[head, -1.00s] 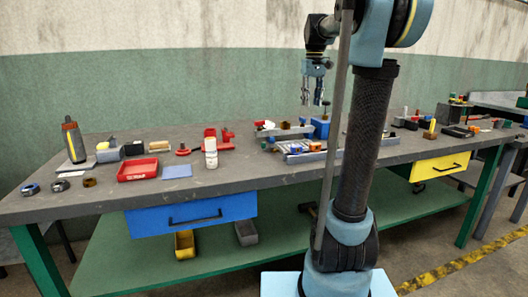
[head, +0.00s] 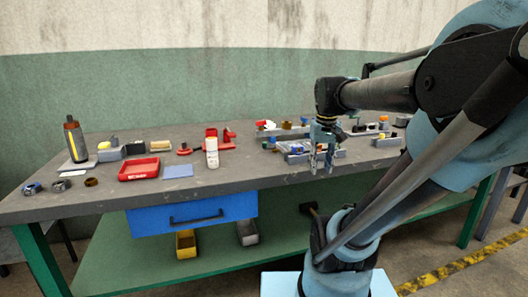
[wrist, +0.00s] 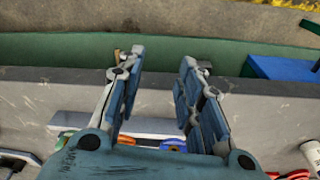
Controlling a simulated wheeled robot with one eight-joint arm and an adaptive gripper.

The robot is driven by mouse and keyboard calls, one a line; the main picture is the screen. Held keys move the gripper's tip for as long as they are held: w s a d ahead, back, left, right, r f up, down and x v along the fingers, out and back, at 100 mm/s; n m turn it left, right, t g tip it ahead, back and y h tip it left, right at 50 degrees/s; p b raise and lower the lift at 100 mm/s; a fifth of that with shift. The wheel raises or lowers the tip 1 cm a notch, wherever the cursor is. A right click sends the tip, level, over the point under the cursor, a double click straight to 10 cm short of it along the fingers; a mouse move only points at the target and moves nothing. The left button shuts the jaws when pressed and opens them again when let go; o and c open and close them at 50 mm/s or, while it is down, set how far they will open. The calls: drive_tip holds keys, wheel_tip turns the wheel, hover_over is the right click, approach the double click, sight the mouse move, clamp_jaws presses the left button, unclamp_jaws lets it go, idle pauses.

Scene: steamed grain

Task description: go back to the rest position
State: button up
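My gripper (head: 322,168) hangs from the bent arm, in front of the trays on the right part of the workbench. Its fingers point down, and the wrist view shows them (wrist: 160,72) apart with nothing held between them. Beyond the fingertips in the wrist view lies the grey front part of the bench top (wrist: 40,100). The exact height of the fingertips above the bench is hard to tell.
The workbench (head: 60,207) carries a red tray (head: 139,169), a white bottle (head: 212,153), a dark bottle (head: 74,138) and several small parts. A blue drawer (head: 192,214) sits under the front edge.

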drive_tip(key=s+f+m, duration=0.1)
drive_tip(key=s+f, duration=0.9)
drive_tip(key=f, duration=0.4)
drive_tip(key=shift+t, duration=0.3)
drive_tip(key=shift+w+f, duration=0.25)
drive_tip(key=shift+w, duration=0.2)
drive_tip(key=shift+d, duration=0.15)
